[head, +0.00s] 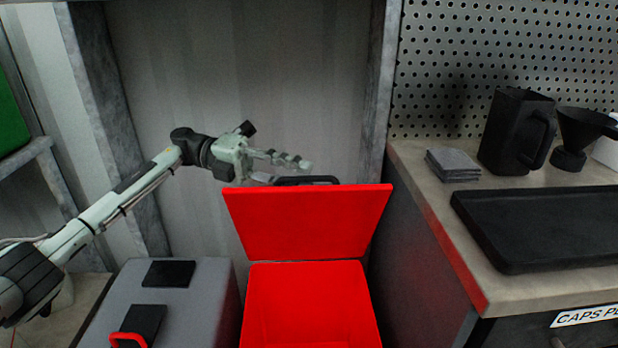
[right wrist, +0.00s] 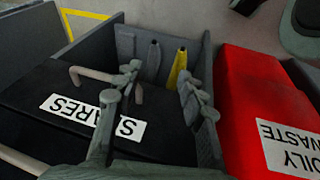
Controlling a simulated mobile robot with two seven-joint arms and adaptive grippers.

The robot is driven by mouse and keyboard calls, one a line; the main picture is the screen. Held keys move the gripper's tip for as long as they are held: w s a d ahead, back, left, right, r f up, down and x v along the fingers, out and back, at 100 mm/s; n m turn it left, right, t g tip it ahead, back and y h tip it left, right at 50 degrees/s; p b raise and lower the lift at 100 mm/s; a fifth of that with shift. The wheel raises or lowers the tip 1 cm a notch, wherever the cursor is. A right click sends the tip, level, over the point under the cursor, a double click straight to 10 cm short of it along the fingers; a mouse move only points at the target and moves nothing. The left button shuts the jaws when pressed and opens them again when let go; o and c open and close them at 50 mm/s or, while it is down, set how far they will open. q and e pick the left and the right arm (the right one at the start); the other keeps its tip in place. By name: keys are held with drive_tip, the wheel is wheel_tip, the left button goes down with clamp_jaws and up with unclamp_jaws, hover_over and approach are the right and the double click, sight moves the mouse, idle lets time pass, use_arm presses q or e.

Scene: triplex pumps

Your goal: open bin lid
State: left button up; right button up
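The red bin (head: 310,300) stands in the lower middle of the head view. Its red lid (head: 308,222) is raised and tilted up at the back, so the inside shows. A black handle (head: 322,180) sits at the lid's top edge. My left gripper (head: 290,168) is at that handle, with its fingers apart, one above the other. Whether they touch the handle is unclear. In the right wrist view, my right gripper (right wrist: 160,88) is open and empty above a black box lid labelled SPARES (right wrist: 60,90). A red bin labelled OILY WASTE (right wrist: 250,95) is at right there.
A grey box (head: 205,290) stands left of the bin. A counter (head: 430,205) at right carries a black tray (head: 540,230), a black jug (head: 515,130), a funnel (head: 580,130) and grey cloths (head: 453,165). A yellow-handled tool (right wrist: 178,68) stands in the dark box.

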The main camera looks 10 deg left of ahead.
use_arm(q)
drive_tip(key=f+v, duration=0.1)
drive_tip(key=v, duration=0.8)
drive_tip(key=shift+a+r, duration=0.15)
drive_tip(key=shift+r, duration=0.25)
